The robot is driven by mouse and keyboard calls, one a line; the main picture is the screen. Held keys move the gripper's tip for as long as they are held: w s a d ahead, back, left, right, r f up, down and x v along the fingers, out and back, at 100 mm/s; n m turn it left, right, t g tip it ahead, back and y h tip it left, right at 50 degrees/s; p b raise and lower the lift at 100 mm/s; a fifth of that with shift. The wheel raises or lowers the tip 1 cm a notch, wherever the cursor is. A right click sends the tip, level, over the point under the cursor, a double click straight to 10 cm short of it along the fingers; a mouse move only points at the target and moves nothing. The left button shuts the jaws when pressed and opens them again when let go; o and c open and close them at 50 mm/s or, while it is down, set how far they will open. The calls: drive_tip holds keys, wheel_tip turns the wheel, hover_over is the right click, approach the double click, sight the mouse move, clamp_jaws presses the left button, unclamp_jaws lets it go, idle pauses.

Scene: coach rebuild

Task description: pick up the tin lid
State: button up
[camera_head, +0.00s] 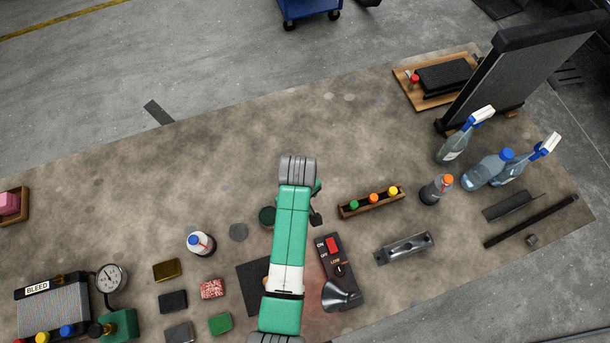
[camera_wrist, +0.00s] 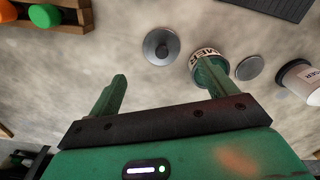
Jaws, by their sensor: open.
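A flat grey disc, which looks like the tin lid (camera_head: 238,232), lies on the bench left of a dark green tin (camera_head: 267,216). In the wrist view the lid (camera_wrist: 249,67) lies flat, right of the tin (camera_wrist: 206,57), whose label is partly readable. My gripper (camera_wrist: 167,75) is open and empty, its fingers apart above the bench. The right finger overlaps the tin in the picture; I cannot tell whether they touch. The lid is outside the fingers, to their right. In the head view my arm hides most of the gripper.
A round metal piece with a raised centre (camera_wrist: 161,48) lies ahead of the finger gap. A white-labelled bottle (camera_head: 201,243) stands beyond the lid. A wooden rack with coloured caps (camera_head: 371,202) is right of my arm. Bare bench lies above the lid in the head view.

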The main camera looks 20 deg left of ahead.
drive_tip(key=f, duration=0.6)
drive_tip(key=shift+s+d+f, duration=0.1)
drive_tip(key=shift+s+f, duration=0.15)
drive_tip(key=shift+s, duration=0.1)
drive_tip(key=shift+w+f, duration=0.1)
drive_tip(key=shift+f, duration=0.4)
drive_tip(key=shift+c, duration=0.2)
drive_tip(key=c, duration=1)
